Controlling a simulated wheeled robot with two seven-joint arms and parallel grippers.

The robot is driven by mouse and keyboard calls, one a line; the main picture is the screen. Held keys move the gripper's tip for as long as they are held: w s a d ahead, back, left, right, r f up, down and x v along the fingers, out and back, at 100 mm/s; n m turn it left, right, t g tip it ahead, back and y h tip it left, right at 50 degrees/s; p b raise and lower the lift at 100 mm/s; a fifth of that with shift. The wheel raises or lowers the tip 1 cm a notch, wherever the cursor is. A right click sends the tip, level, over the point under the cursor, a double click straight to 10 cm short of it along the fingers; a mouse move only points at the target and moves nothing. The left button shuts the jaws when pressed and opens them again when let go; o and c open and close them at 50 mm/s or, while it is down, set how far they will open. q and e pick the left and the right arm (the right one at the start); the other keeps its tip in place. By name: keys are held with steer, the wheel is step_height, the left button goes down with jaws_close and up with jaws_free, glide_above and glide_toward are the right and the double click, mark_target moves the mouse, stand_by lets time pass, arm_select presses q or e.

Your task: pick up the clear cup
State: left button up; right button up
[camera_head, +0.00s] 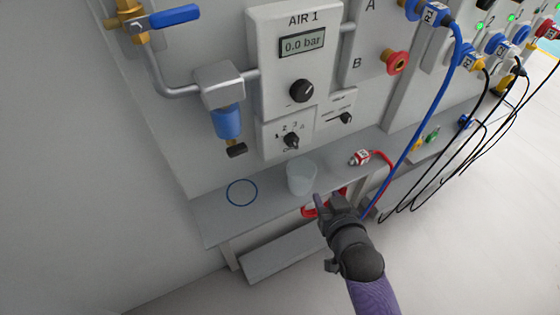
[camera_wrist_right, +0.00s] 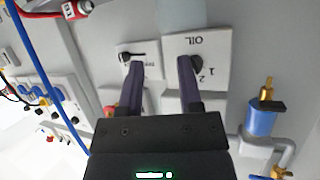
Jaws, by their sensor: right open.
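The clear cup (camera_head: 302,178) stands upright on the grey shelf (camera_head: 270,192), near its front edge, below the OIL panel. My right gripper (camera_head: 328,196) is open, with nothing between its fingers. In the head view it is at the front edge of the shelf, just right of and nearer than the cup. In the right wrist view both fingers (camera_wrist_right: 161,62) show apart in front of the panel, and a pale translucent shape at the top looks like part of the cup (camera_wrist_right: 182,12). My left gripper is in neither view.
A blue ring (camera_head: 242,185) marks the shelf left of the cup. A red-and-white plug (camera_head: 361,157) with a red hose lies right of it. A blue hose (camera_head: 425,110) hangs farther right. A red part (camera_head: 309,211) shows under the shelf edge. The blue filter (camera_head: 227,122) hangs above.

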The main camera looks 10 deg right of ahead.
steer(key=b+x, duration=0.1)
steer(key=x, duration=0.2)
steer(key=b+x, duration=0.2)
steer(key=x, duration=0.1)
steer(key=r+b+x, duration=0.1)
steer(key=b+x, duration=0.1)
steer(key=x, duration=0.1)
steer(key=shift+w+f, duration=0.1)
steer(key=shift+w, duration=0.55)
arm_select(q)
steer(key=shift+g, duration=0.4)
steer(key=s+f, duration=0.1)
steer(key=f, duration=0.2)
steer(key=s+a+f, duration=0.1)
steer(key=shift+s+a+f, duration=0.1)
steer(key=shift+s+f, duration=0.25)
arm_select(e)
steer(key=shift+c, duration=0.3)
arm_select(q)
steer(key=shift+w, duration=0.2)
arm_select(e)
jaws_close()
